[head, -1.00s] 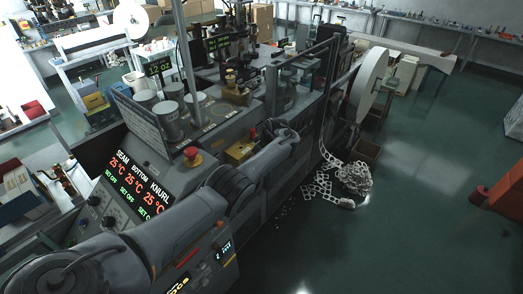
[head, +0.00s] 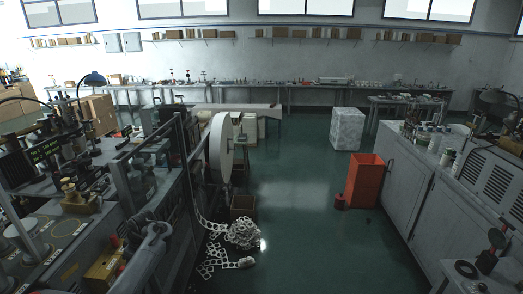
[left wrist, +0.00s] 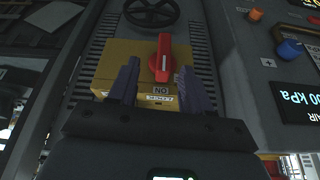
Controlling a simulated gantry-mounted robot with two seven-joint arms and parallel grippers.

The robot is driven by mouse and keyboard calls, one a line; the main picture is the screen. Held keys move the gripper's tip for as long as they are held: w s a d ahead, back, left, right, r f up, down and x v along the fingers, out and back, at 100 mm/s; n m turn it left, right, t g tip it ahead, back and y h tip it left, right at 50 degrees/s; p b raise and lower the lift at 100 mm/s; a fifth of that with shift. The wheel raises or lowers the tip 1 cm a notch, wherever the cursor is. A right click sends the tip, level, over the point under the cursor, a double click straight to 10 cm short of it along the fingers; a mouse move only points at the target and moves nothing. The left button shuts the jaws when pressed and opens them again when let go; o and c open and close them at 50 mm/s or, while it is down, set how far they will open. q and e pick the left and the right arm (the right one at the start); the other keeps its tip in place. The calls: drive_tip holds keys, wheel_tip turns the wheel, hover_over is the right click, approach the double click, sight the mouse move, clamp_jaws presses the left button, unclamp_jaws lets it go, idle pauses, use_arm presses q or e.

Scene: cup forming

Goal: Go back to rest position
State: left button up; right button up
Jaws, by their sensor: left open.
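My left gripper (left wrist: 158,88) is open in the left wrist view, its two dark fingers apart in front of a yellow box (left wrist: 122,52). A red switch handle (left wrist: 163,58) on the box shows between the fingers, which look clear of it. In the head view, part of my left arm (head: 150,252) is at the lower left, beside the yellow box (head: 104,266). The left fingertips are hard to make out there. My right gripper is not in view.
The forming machine (head: 75,190) fills the left side. A white reel (head: 221,147) stands beside it, with a pile of white punched strip (head: 242,232) on the floor. A red bin (head: 364,180) and grey cabinets (head: 408,190) are at right. The middle floor is clear.

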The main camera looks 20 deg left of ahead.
use_arm(q)
drive_tip(key=s+d+f+m+t, duration=0.2)
drive_tip(key=d+f+m, duration=0.8)
drive_tip(key=d, duration=0.4)
drive_tip(key=s+d+f+m+t+h, duration=0.2)
drive_tip(key=s+d+f+m, duration=0.2)
drive_tip(key=s+d, duration=0.55)
drive_tip(key=s+d+r+m+h, duration=0.1)
drive_tip(key=s+d+r+m, duration=0.3)
drive_tip(key=s+d, duration=0.45)
drive_tip(key=s+d+r+m+h, duration=0.2)
drive_tip(key=s+d+r+m, duration=0.2)
drive_tip(key=s+d, duration=0.45)
drive_tip(key=w+d+p+v, duration=0.1)
drive_tip(key=w+p+v, duration=0.1)
drive_tip(key=p+v, duration=1.2)
wheel_tip(320, 180, down, 62)
drive_tip(key=a+b, duration=0.1)
drive_tip(key=b, duration=6.2)
drive_tip(key=shift+s+t, duration=0.2)
drive_tip(key=shift+t, duration=0.2)
drive_tip(key=shift+a, duration=0.1)
